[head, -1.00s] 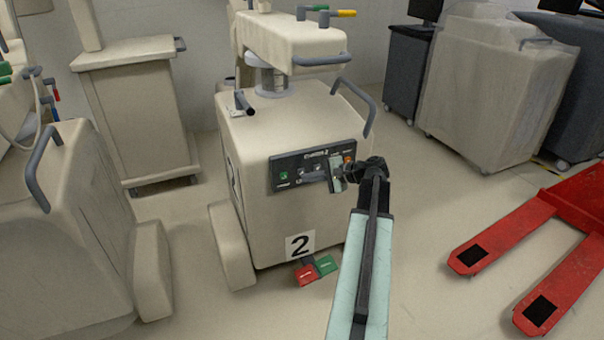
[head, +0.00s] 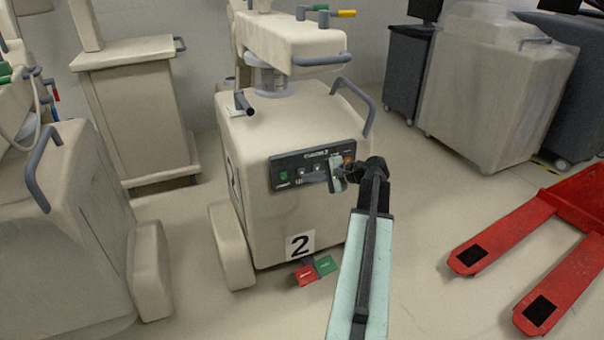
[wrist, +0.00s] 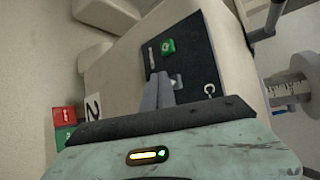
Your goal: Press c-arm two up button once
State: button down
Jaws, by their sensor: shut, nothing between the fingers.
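C-arm two (head: 290,220) is the beige cart in the middle, marked with a black 2. Its dark control panel (head: 290,162) faces me, with a green button (head: 284,176) at the left and an orange one (head: 349,159) at the right. My gripper (head: 304,179) is shut and empty, its fingers across the panel's lower middle. In the wrist view the fingertips (wrist: 164,76) are beside a small pale button (wrist: 177,80). The green button (wrist: 168,46) is clear of them. I cannot tell whether the tips touch anything. The fingers hide part of the panel, and its small labels are unreadable.
Red and green pedals (head: 306,275) (head: 326,265) lie at the cart's foot. Another beige cart (head: 75,230) stands close at the left. A red pallet jack (head: 560,205) lies at the right. Covered carts (head: 490,90) stand behind. Floor between is clear.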

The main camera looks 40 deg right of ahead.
jog(key=shift+w, duration=0.1)
dwell(0.4)
jog(key=shift+w+d, duration=0.1)
jog(key=shift+w, duration=0.2)
jog(key=shift+w+d, duration=0.2)
jog(key=shift+w, duration=0.3)
dwell(0.7)
jog(key=shift+s+a, duration=0.35)
jog(key=shift+s, duration=0.5)
jog(key=shift+s+a, duration=0.3)
jog(key=shift+s, duration=0.5)
jog(key=shift+s+a, duration=0.35)
jog(key=shift+s, duration=0.4)
jog(key=shift+s+a, duration=0.3)
jog(key=shift+s, duration=0.5)
